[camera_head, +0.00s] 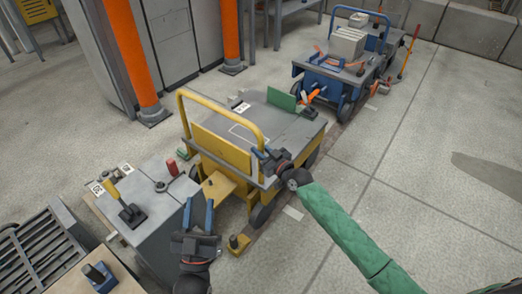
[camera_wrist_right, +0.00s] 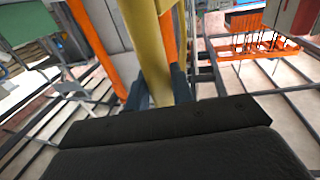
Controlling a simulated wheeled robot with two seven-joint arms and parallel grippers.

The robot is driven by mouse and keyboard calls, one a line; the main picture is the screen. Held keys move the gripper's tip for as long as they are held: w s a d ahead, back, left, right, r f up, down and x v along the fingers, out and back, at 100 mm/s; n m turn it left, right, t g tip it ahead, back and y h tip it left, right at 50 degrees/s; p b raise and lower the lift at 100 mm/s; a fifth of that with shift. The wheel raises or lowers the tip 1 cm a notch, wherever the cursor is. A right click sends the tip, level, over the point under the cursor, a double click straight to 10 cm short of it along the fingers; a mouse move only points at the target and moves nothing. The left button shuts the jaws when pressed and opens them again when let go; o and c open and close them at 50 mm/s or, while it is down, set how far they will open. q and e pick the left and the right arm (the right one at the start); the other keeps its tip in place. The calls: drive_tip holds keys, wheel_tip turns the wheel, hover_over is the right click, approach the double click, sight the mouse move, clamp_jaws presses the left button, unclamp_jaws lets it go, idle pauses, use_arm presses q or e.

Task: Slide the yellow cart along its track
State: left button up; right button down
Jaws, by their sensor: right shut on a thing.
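The yellow cart (camera_head: 222,150) stands in the middle of the head view, with a grey top and a yellow loop handle (camera_head: 216,98) at its near end. My right gripper (camera_head: 264,154) is shut on the right leg of this handle. In the right wrist view the yellow handle bar (camera_wrist_right: 150,50) passes between the blue fingers (camera_wrist_right: 159,92). The track (camera_head: 337,142) is a brownish strip on the floor, running under the cart towards the back right. My left gripper (camera_head: 199,202) is open and empty, left of the cart's near end.
A blue cart (camera_head: 322,78) with a grey crate stands farther along the track. A grey cabinet (camera_head: 150,225) with a yellow lever (camera_head: 121,203) is close on the left. Orange posts (camera_head: 130,50) stand behind. The floor on the right is clear.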

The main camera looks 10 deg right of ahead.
drive_tip(key=c, duration=1.4)
unclamp_jaws()
drive_tip(key=shift+s+a+f, duration=0.2)
drive_tip(key=shift+s+a, duration=0.05)
drive_tip(key=shift+a, duration=0.1)
drive_tip(key=shift+c, duration=0.2)
drive_tip(key=shift+o, duration=1)
drive_tip(key=shift+r, duration=0.15)
use_arm(q)
drive_tip(key=shift+s, duration=0.1)
use_arm(e)
drive_tip(key=shift+d, duration=0.15)
use_arm(q)
wheel_tip(320, 180, down, 6)
drive_tip(key=w+g, duration=0.1)
drive_tip(key=g, duration=0.1)
drive_tip(key=shift+w+d+f+g+y+p, duration=0.15)
drive_tip(key=shift+d+f+g+y+p, duration=0.15)
drive_tip(key=shift+y+p, duration=0.1)
use_arm(e)
drive_tip(key=v, duration=0.7)
drive_tip(key=shift+s, duration=0.35)
use_arm(q)
drive_tip(key=shift+r, duration=0.1)
use_arm(e)
drive_tip(key=shift+d, duration=0.1)
